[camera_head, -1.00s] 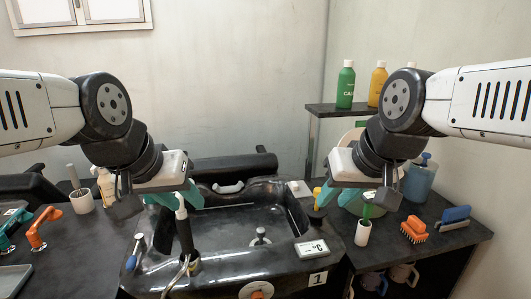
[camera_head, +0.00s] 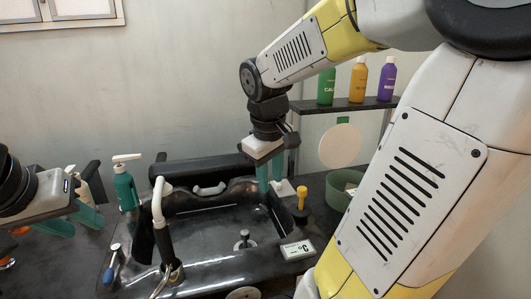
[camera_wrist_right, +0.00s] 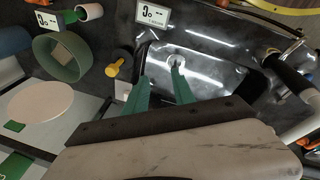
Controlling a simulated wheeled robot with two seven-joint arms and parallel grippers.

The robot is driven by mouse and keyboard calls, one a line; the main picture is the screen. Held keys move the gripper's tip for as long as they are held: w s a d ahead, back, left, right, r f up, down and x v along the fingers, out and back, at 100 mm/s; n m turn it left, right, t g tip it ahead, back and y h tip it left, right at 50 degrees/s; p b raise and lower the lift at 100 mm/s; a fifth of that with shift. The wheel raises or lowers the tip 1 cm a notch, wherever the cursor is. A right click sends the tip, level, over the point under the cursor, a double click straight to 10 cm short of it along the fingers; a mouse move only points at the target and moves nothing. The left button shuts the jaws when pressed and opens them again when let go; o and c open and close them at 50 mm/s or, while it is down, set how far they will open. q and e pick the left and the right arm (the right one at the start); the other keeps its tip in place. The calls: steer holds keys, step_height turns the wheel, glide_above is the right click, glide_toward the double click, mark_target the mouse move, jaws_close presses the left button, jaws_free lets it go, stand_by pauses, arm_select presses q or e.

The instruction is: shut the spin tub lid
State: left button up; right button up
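The spin tub appears to be the green round tub (camera_head: 338,192) right of the basin, partly hidden behind my right arm. It also shows in the right wrist view (camera_wrist_right: 44,58), open at the top. A white disc with a green tab, apparently its lid (camera_head: 340,147), stands up behind it; it also shows in the right wrist view (camera_wrist_right: 40,103). My right gripper (camera_head: 270,178) points down over the basin's right rear rim, left of the tub. Its fingers (camera_wrist_right: 160,72) are apart and empty. My left gripper (camera_head: 82,220) is at the left, open and empty.
The black basin (camera_head: 205,215) has a tap (camera_head: 161,215) at its left and a display (camera_head: 298,250) at its front right. A yellow-topped knob (camera_head: 302,195) stands between my right gripper and the tub. Bottles (camera_head: 358,82) stand on the shelf behind. A green pump bottle (camera_head: 126,188) stands at left.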

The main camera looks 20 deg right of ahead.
steer(key=w+d+f+n+g+h, duration=0.1)
steer(key=w+d+f+n+h, duration=0.25)
steer(key=w+d+h, duration=0.35)
steer(key=w+d+f+n+g+h, duration=0.2)
steer(key=w+d+n+h, duration=0.3)
steer(key=w, duration=0.4)
steer(key=w+d+f+n+g+h, duration=0.1)
steer(key=w+d+f+n+h, duration=0.1)
steer(key=w+d+n+h, duration=0.45)
steer(key=w+d+m+y, duration=0.1)
steer(key=d+m+y, duration=0.1)
steer(key=d, duration=0.8)
steer(key=shift+f, duration=0.2)
steer(key=shift+d, duration=0.1)
steer(key=shift+c, duration=0.4)
jaws_close()
